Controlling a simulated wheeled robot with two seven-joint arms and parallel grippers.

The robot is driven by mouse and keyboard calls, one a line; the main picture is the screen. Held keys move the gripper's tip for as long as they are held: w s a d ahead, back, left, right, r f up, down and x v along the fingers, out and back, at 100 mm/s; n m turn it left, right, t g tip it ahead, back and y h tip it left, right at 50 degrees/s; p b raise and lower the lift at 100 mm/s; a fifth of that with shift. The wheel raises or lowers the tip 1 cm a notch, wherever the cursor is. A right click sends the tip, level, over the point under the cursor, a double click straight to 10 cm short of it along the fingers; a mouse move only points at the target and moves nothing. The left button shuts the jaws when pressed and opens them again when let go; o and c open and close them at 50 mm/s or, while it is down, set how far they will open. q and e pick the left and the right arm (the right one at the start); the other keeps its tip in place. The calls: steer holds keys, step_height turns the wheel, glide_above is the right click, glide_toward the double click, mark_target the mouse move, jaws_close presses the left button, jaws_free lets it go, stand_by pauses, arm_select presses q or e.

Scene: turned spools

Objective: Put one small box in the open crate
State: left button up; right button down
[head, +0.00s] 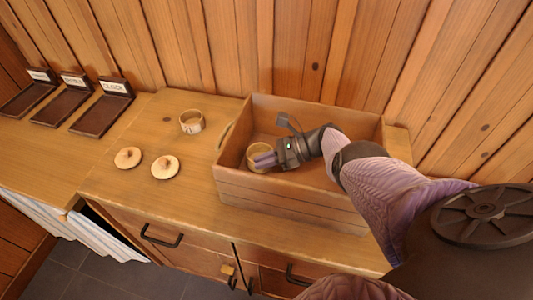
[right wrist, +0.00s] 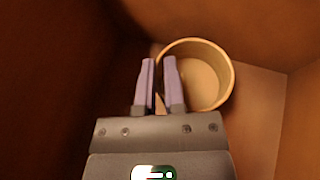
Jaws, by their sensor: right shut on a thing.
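The open wooden crate (head: 290,188) stands on the counter. A small round pale-wood box (head: 256,166), open at the top, is inside it near its left end. In the right wrist view the same box (right wrist: 228,75) shows its round rim and pale inside. My right gripper (head: 264,160) reaches into the crate and is shut on the box's near-side wall, its lilac fingers (right wrist: 158,82) on either side of that wall. I cannot tell whether the box touches the crate's floor. Another small round box (head: 192,121) stands on the counter left of the crate. My left gripper is not in view.
Two round lids with knobs (head: 128,158) (head: 165,167) lie on the counter left of the crate. Several dark labelled trays (head: 101,115) stand at the far left. A plank wall is behind. The counter between trays and lids is clear.

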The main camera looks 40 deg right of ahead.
step_height(320, 180, down, 2)
steer(key=shift+b, duration=0.35)
steer(key=shift+r+p, duration=0.3)
steer(key=shift+r, duration=0.05)
steer(key=shift+f, duration=0.1)
steer(key=c, duration=0.7)
jaws_free()
steer(key=shift+r, duration=0.2)
steer(key=v, duration=0.7)
steer(key=shift+s+d+p, duration=0.1)
steer(key=shift+d+p, duration=0.15)
steer(key=shift+p, duration=0.05)
